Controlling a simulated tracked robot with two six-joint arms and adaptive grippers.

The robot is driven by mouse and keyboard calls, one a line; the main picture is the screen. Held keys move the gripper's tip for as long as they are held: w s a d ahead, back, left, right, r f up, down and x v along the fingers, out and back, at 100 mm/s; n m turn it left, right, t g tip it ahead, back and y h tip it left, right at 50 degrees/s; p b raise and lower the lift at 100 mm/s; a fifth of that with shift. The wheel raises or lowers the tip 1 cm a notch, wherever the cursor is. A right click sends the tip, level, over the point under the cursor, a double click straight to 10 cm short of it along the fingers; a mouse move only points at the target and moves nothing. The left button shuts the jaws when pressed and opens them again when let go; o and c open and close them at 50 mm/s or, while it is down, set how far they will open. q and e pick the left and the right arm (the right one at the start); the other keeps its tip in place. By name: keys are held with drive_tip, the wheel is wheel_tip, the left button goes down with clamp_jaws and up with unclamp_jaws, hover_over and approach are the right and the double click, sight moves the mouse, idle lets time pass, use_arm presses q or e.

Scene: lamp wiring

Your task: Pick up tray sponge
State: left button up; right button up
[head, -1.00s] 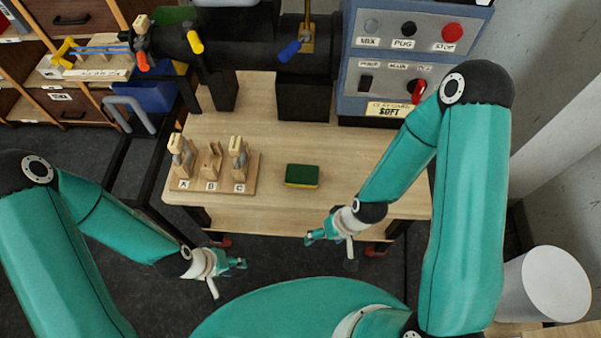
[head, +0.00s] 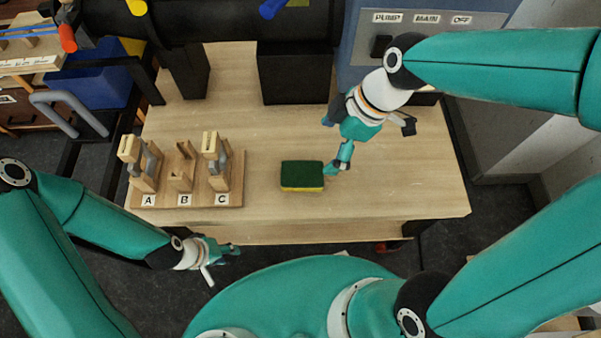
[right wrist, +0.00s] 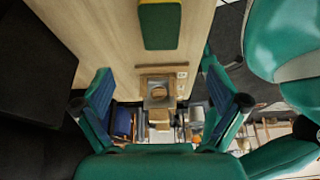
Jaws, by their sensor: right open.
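The sponge (head: 302,172), dark green on top with a yellow layer below, lies on the wooden table (head: 290,220). In the right wrist view the sponge (right wrist: 160,25) is at the top centre, beyond the fingertips. My right gripper (head: 331,146) is just right of the sponge, with one finger close to its right end; I cannot tell if they touch. In its wrist view the right gripper (right wrist: 158,80) has fingers wide apart with nothing between them. My left gripper (head: 233,248) is off the table's front edge, away from the sponge; its finger opening is unclear.
A wooden rack (head: 185,195) labelled A, B and C stands left of the sponge, holding wooden tools. A black machine block (head: 293,75) stands behind, and a grey-blue control box (head: 420,20) at the back right. The table around the sponge is clear.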

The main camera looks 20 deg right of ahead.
sight(304, 173)
drive_tip(key=b+x, duration=0.1)
drive_tip(key=x, duration=0.7)
drive_tip(key=shift+a+f, duration=0.1)
drive_tip(key=shift+f, duration=0.05)
drive_tip(key=shift+b+x, duration=0.8)
drive_tip(key=shift+x, duration=1.85)
drive_tip(key=shift+f+b, duration=0.25)
drive_tip(key=shift+b, duration=0.2)
drive_tip(key=c, duration=0.8)
